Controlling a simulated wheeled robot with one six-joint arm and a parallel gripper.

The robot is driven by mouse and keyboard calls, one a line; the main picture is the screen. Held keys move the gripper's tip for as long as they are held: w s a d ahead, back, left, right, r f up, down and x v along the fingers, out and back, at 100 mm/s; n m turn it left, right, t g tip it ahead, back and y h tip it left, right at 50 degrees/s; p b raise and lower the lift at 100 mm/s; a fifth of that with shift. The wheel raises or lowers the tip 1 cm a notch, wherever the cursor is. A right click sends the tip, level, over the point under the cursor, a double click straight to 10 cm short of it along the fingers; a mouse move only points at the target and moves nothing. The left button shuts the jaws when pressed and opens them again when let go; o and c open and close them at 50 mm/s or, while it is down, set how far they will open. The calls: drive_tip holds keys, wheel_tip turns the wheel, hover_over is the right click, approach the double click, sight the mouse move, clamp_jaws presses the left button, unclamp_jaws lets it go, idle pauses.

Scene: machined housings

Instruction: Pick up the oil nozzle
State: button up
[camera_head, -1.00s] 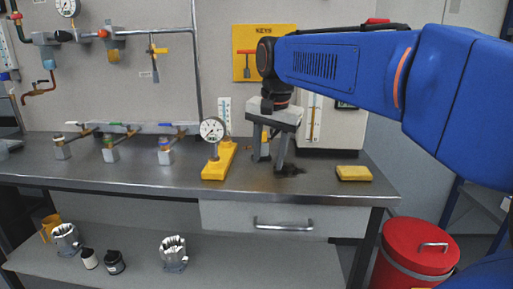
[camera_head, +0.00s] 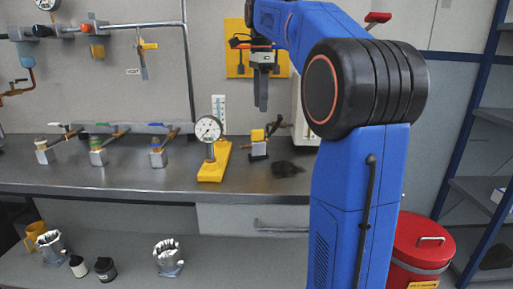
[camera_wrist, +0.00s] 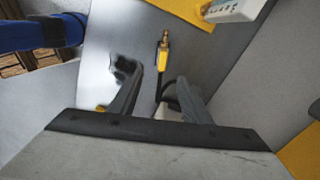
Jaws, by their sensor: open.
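A yellow-bodied nozzle with a brass tip, which looks like the oil nozzle (camera_head: 257,135), stands in a small grey block on the bench (camera_head: 100,184). The nozzle also shows in the wrist view (camera_wrist: 162,59), between my finger lines, with a black hose curving beside it. Its grey-white holder is partly hidden by my gripper there. My gripper (camera_head: 262,108) is open and empty, pointing down above the nozzle and not touching it. Both fingers also show in the wrist view (camera_wrist: 158,74).
A dial gauge (camera_head: 208,129) on a yellow stand (camera_head: 215,165) is just left of the nozzle. Similar coloured nozzles (camera_head: 98,155) stand farther left. A dark patch (camera_head: 287,168) lies to the right. A white cabinet (camera_head: 303,125) and yellow wall panel (camera_head: 236,64) are behind.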

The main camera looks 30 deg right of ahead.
sight(260, 130)
wheel_tip(260, 130, down, 10)
drive_tip(key=shift+f, duration=0.1)
drive_tip(key=shift+w+a+f, duration=0.15)
drive_tip(key=shift+f, duration=1.25)
drive_tip(key=shift+w+a+f, duration=0.1)
drive_tip(key=shift+w+f, duration=0.05)
drive_tip(key=shift+f, duration=1.2)
drive_tip(key=shift+c, duration=0.6)
clamp_jaws()
